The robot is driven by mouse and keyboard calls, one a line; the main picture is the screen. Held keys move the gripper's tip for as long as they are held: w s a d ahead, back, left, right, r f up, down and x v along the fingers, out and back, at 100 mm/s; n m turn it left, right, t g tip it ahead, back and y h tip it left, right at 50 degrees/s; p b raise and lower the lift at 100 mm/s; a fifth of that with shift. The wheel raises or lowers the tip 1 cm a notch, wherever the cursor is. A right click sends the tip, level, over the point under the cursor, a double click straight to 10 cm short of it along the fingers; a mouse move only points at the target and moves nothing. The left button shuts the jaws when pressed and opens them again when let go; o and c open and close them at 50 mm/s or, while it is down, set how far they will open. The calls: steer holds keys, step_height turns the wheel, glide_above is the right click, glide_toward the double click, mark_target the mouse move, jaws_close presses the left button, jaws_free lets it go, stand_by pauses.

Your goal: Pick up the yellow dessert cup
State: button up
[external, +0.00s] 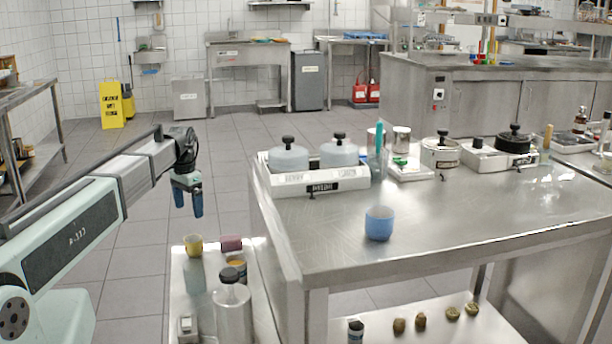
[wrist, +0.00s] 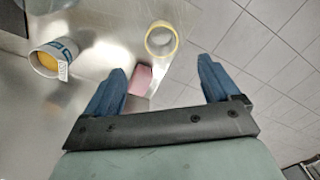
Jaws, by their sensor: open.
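The yellow dessert cup (external: 194,245) stands upright at the far end of the low metal side table in the external view. In the wrist view the cup (wrist: 176,41) shows from above as a pale ring with a yellow rim, a little beyond my fingertips. My gripper (external: 187,205) is open and empty, with its blue fingers pointing down, above the far end of the side table. In the wrist view my gripper (wrist: 162,70) has its two fingers spread wide apart, and the cup appears ahead of the gap between them.
A pink block (external: 231,243) lies right of the cup and shows near the left finger (wrist: 141,80). The taller steel table (external: 330,235) is to the right.

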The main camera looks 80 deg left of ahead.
mark_target(194, 246)
step_height(194, 246, down, 8)
steer(key=shift+f, duration=0.15)
steer(key=shift+a+f, duration=0.15)
steer(key=shift+f, duration=1.25)
steer(key=shift+a+f, duration=0.1)
steer(key=shift+f, duration=1.25)
steer(key=c, duration=1.1)
